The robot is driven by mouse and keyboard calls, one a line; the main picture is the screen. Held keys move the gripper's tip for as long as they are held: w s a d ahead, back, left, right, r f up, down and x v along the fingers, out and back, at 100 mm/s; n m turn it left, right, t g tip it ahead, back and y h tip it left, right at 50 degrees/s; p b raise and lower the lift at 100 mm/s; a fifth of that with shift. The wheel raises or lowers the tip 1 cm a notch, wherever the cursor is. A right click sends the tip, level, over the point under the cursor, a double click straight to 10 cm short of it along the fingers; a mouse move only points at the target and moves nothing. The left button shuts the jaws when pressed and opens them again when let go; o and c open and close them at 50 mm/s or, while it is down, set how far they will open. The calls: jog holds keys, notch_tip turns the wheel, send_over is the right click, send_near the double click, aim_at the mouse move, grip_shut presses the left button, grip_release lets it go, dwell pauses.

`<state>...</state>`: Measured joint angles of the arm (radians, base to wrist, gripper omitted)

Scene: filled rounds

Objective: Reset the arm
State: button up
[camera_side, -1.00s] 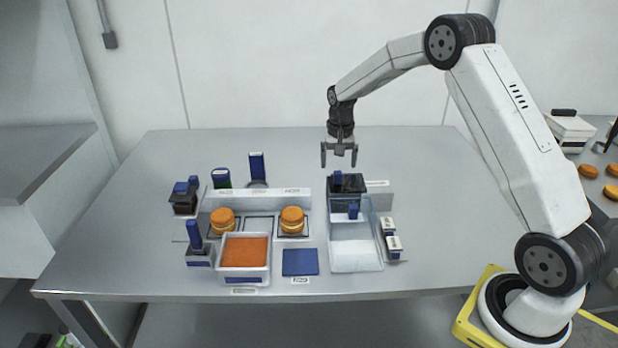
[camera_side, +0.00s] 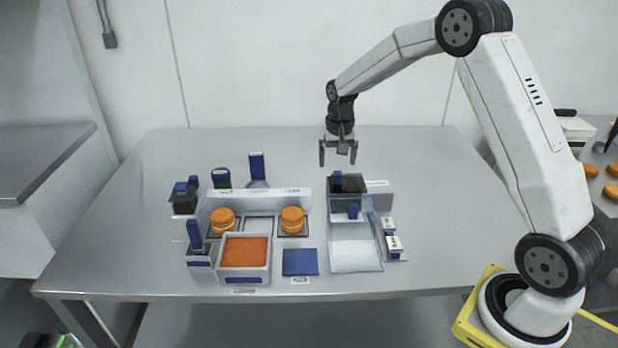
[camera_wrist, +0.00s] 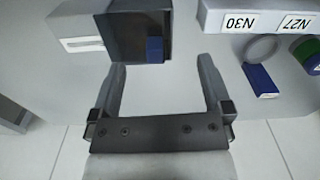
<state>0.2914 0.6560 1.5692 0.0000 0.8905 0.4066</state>
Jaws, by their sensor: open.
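My gripper (camera_side: 338,153) hangs pointing down at the end of my raised arm, above the back of the table and over the dark blue-handled container (camera_side: 348,183). Its two fingers are apart with nothing between them. In the wrist view my gripper (camera_wrist: 165,85) also shows open and empty, with bare grey table beyond the fingers. The dark container (camera_wrist: 137,35) with its blue handle lies past the left finger in that view.
A grey table (camera_side: 420,250) holds two orange rounds (camera_side: 222,220) (camera_side: 292,218), a white tray with orange filling (camera_side: 245,250), a blue pad (camera_side: 300,262), a clear bin (camera_side: 355,258) and small labelled blocks (camera_side: 393,246). A blue-handled tool (camera_side: 257,167) stands at the back. The table's right side is clear.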

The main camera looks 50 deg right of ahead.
jog(key=s+a+n+t, duration=0.1)
jog(key=s+a+n, duration=0.3)
jog(key=s+a, duration=0.3)
jog(key=s+a+n+t, duration=0.1)
jog(key=s+a+n, duration=0.3)
jog(key=s, duration=0.9)
jog(key=a, duration=0.3)
jog(key=shift+s+a+r, duration=0.15)
jog(key=shift+s+a, duration=0.2)
jog(key=shift+s, duration=0.05)
jog(key=shift+c, duration=0.2)
jog(key=c, duration=0.4)
jog(key=shift+w+d+r, duration=0.1)
jog(key=shift+w+d, duration=0.05)
jog(key=shift+w, duration=0.35)
jog(key=w+d+m, duration=0.3)
jog(key=w+d, duration=0.2)
jog(key=w, duration=0.2)
jog(key=w+d+m+g, duration=0.1)
jog(key=w+d+m, duration=0.2)
jog(key=w+d, duration=0.3)
jog(key=w+d+m+g, duration=0.1)
jog(key=w+d+m, duration=0.2)
jog(key=w+d, duration=0.3)
jog(key=shift+w+r, duration=0.15)
jog(key=shift+w, duration=0.45)
jog(key=shift+w+r, duration=0.15)
jog(key=shift+w, duration=0.4)
